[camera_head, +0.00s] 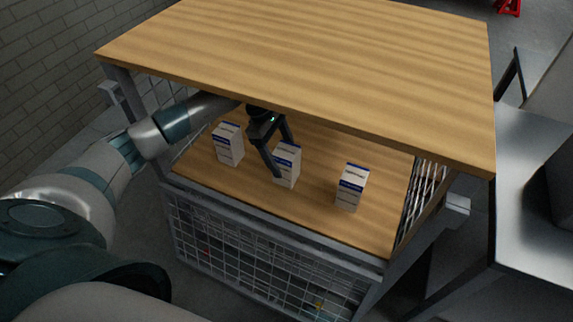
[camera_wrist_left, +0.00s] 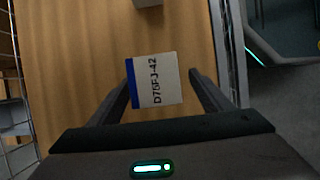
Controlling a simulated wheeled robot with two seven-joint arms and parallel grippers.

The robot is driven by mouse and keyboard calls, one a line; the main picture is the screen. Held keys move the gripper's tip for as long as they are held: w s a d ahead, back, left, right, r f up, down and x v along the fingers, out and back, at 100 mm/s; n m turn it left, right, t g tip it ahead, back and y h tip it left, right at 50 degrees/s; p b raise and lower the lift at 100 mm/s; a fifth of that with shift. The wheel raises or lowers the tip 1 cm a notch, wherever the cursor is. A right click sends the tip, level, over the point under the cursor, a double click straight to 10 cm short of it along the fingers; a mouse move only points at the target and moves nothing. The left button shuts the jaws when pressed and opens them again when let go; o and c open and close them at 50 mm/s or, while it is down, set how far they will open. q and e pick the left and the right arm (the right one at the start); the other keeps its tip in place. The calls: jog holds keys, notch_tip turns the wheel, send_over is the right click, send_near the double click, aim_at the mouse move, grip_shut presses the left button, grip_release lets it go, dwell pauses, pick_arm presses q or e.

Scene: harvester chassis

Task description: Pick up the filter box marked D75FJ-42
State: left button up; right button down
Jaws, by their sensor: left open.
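The filter box marked D75FJ-42 (camera_wrist_left: 154,80) is white with a blue band and black lettering. It lies between the two fingers of my open left gripper (camera_wrist_left: 162,74) in the left wrist view, with a gap visible on the right finger's side. In the head view this appears to be the middle box (camera_head: 288,165) on the wooden shelf, with my left gripper (camera_head: 282,158) around it and one finger across its left side. The lettering is too small to read there. My right gripper is not in view.
Similar white and blue boxes stand on the lower shelf (camera_head: 310,218), one at left (camera_head: 229,146) and one at right (camera_head: 351,188). A wooden top (camera_head: 310,50) overhangs the shelf. Wire mesh (camera_head: 255,255) closes the front below. Bare shelf lies between the boxes.

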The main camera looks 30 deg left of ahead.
aim_at(296, 178)
pick_arm(q)
jog(key=shift+f, duration=0.1)
jog(key=shift+w+x, duration=0.15)
jog(key=shift+x, duration=1.1)
jog(key=shift+w+x, duration=0.15)
jog(key=shift+x, duration=1.15)
jog(key=shift+d, duration=0.15)
jog(key=c, duration=1.5)
